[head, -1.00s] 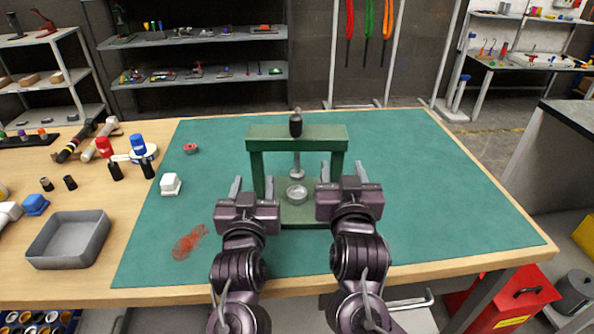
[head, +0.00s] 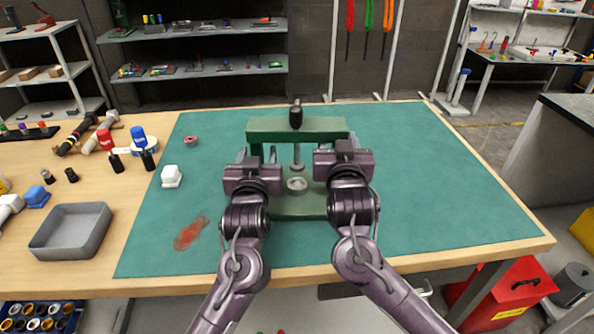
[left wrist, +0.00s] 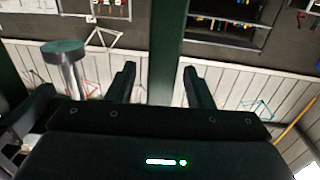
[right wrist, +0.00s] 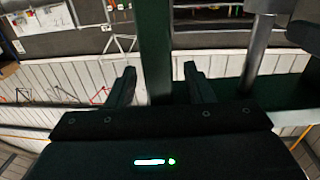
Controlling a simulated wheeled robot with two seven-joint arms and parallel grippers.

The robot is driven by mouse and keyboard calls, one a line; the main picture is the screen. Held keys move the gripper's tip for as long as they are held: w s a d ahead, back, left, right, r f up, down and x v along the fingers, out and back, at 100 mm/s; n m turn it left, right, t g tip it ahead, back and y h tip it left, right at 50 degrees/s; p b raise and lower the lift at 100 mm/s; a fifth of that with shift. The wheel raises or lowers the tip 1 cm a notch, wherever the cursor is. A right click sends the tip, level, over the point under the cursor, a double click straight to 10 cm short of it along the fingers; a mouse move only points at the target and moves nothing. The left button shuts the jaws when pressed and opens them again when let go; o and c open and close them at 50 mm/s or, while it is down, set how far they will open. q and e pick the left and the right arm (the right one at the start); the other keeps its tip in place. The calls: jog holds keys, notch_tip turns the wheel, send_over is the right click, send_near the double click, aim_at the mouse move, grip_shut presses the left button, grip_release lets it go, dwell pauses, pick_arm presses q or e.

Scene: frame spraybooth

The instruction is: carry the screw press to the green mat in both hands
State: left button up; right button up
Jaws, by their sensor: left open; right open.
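The screw press (head: 320,130) stands upright on the green mat (head: 430,190), a green frame with a crossbeam, two posts, a base plate and a black-topped central screw. My left gripper (head: 256,155) is open at the left post. In the left wrist view this post (left wrist: 168,45) rises between the spread fingers, with gaps beside it. My right gripper (head: 338,148) is open at the right post. In the right wrist view that post (right wrist: 154,45) also stands between the open fingers. My grippers hide most of the lower posts in the head view.
On the mat's left are a white block (head: 171,176), a small red ring (head: 191,141) and a reddish stain (head: 190,234). A grey tray (head: 70,232) and several bottles and tools lie on the bare wood at left. The mat's right side is clear.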

pick_arm(q)
jog(key=shift+c, duration=0.5)
pick_arm(e)
jog(key=shift+c, duration=0.5)
pick_arm(q)
grip_shut()
pick_arm(e)
grip_shut()
